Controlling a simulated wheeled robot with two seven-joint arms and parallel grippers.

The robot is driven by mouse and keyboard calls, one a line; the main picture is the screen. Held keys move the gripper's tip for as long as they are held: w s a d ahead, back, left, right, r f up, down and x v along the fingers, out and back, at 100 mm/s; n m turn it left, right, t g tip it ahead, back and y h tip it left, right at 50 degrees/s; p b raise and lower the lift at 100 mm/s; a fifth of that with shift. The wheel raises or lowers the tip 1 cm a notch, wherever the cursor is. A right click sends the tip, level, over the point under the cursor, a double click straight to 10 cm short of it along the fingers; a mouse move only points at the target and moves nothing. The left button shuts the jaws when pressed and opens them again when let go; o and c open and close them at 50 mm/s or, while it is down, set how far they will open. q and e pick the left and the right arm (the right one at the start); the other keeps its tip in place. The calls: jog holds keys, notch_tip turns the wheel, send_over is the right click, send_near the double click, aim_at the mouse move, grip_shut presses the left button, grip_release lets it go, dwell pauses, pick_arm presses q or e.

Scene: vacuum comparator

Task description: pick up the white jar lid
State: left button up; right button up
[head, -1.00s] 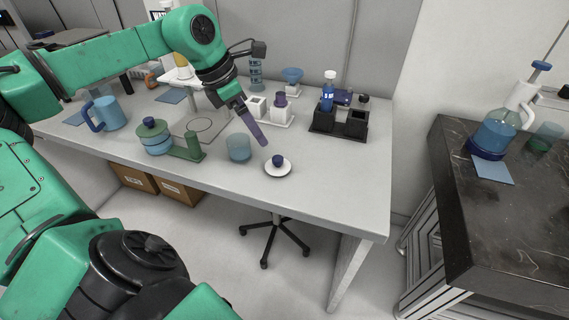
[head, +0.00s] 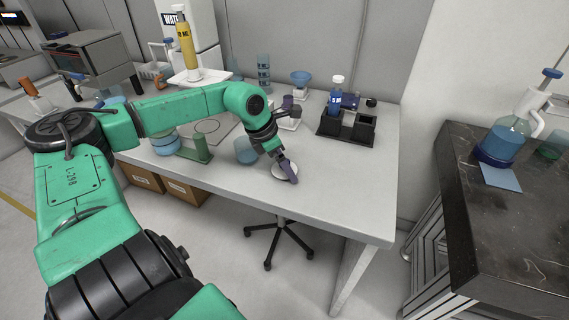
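The white jar lid (head: 279,174) is a round white disc lying flat on the grey table near its front edge. Its dark knob is hidden behind my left gripper (head: 289,172). The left gripper points down at the lid, with its dark purple fingers over the lid's middle and right side. I cannot tell whether the fingers are around the knob or whether they are open or shut. The pale blue jar (head: 245,150) stands open just left of the gripper. My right gripper is not in view.
A black holder (head: 335,127) with a blue bottle (head: 335,97) stands behind and right of the lid. A green stand (head: 203,147) is left of the jar. The table's front right is clear. A separate black bench (head: 500,225) is at the right.

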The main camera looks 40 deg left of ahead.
pick_arm(q)
jog(key=shift+c, duration=0.3)
jog(key=c, duration=1.1)
jog(key=shift+o, duration=0.2)
jog(key=shift+r, duration=0.1)
